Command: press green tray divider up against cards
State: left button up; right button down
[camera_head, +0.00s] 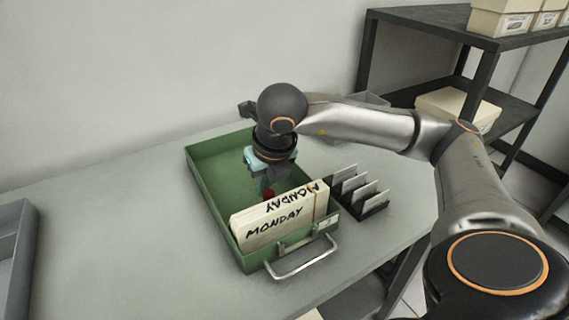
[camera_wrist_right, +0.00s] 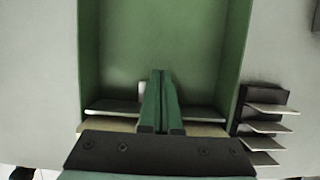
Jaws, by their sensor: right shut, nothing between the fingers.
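The green tray (camera_head: 205,180) lies on the table. A block of cream cards (camera_head: 275,220) marked MONDAY stands upright at its handle end. My right gripper (camera_head: 266,188) points down into the tray just behind the cards, its tips partly hidden by them. In the right wrist view its green fingers (camera_wrist_right: 160,74) are together with nothing between them. A thin grey-dark edge (camera_wrist_right: 108,106), perhaps the divider, runs across the tray beside the card edge (camera_wrist_right: 205,130). I cannot tell whether the fingers touch it. In the head view the divider is hidden. My left gripper is not in view.
A black rack with several pale plates (camera_head: 360,190) stands close to the tray's right side. A metal handle (camera_head: 302,260) sticks out in front. A grey bin (camera_head: 15,245) is at the left edge. Dark shelves (camera_head: 440,22) with boxes stand behind.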

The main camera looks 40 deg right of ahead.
aim_at(273, 196)
jog(key=shift+s+a+b, duration=0.25)
jog(key=shift+s, duration=0.7)
jog(key=shift+s+a+b, duration=0.2)
jog(key=shift+s+a, duration=0.05)
jog(key=shift+s, duration=0.7)
jog(key=shift+f+b, duration=0.1)
jog(key=shift+b, duration=0.2)
jog(key=shift+w, duration=0.1)
jog(key=shift+r, duration=0.25)
jog(key=shift+r+p, duration=0.4)
jog(key=shift+s+p+v, duration=0.2)
jog(key=shift+p+v, duration=2.4)
jog(key=shift+v, duration=1.4)
